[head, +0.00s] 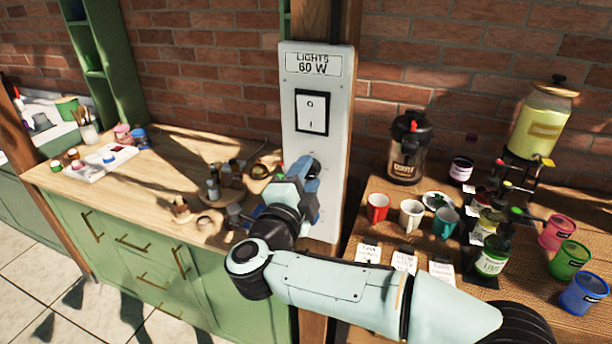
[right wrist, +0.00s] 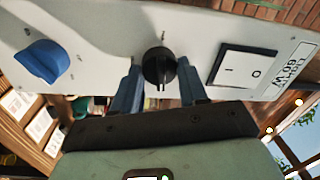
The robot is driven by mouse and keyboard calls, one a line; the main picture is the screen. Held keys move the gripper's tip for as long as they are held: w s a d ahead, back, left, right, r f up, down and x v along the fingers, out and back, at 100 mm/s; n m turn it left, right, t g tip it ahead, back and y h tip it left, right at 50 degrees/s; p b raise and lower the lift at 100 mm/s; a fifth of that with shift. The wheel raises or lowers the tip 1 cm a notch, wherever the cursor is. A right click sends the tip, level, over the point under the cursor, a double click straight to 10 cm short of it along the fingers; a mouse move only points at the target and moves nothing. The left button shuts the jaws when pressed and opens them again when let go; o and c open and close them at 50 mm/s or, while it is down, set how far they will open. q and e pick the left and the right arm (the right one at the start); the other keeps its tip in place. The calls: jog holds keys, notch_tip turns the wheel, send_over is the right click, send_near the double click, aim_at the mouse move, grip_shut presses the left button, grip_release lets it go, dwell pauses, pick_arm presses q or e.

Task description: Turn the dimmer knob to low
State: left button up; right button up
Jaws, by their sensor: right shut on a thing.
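A tall white control panel (head: 300,140) labelled "LIGHTS 60 W" stands upright on the wooden post. It carries a rocker switch (head: 312,112), also seen in the right wrist view (right wrist: 245,67). A round black knob (right wrist: 159,66) sits on the panel between the blue fingers of my right gripper (right wrist: 160,78), which is shut on it. A blue knob (right wrist: 42,63) is further down the panel, clear of the fingers. In the head view my right gripper (head: 303,175) hides both knobs. I cannot read any marks around the knobs. My left gripper is not in view.
The right wooden table holds red (head: 377,206), white (head: 411,214) and teal (head: 446,222) cups, a coffee dispenser (head: 408,148) and a drink jar (head: 541,120). The left counter (head: 150,195) carries paint pots and a small turntable of tools near my arm.

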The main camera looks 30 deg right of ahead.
jog(key=o, duration=1.1)
jog(key=shift+c, duration=0.2)
jog(key=b+v, duration=0.1)
jog(key=v, duration=1.2)
jog(key=shift+a+b, duration=0.2)
jog(key=shift+b, duration=0.15)
jog(key=shift+s, duration=0.15)
